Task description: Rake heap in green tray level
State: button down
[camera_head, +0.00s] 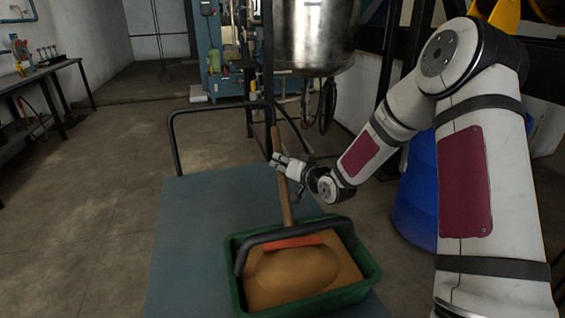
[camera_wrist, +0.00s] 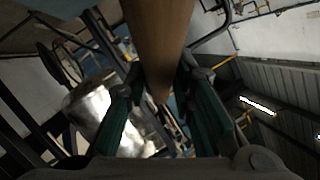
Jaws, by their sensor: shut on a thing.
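A green tray (camera_head: 372,272) stands on a blue-grey platform and is filled with brown loose material. A rounded heap (camera_head: 290,272) rises in its middle. A rake with a wooden handle (camera_head: 284,200) and an orange-red head (camera_head: 292,242) leans over the tray. Its head is at the far side of the heap; whether it touches the material I cannot tell. My gripper (camera_head: 280,165) is shut on the handle, well above the tray. In the wrist view the handle (camera_wrist: 160,45) runs between the two fingers.
The blue-grey platform (camera_head: 205,215) has a dark push rail (camera_head: 172,135) at its far side. A blue drum (camera_head: 415,190) stands to the right behind my arm. A steel tank (camera_head: 312,35) hangs at the back. The platform is clear left of the tray.

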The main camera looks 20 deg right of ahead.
dwell(0.3)
jog(key=s+p, duration=0.2)
jog(key=s, duration=0.8)
dwell(0.9)
jog(key=shift+s+f, duration=0.15)
jog(key=shift+f, duration=0.05)
dwell(0.4)
jog(key=shift+w+r+b, duration=0.2)
jog(key=shift+w+b, duration=0.85)
jog(key=shift+w, duration=4.1)
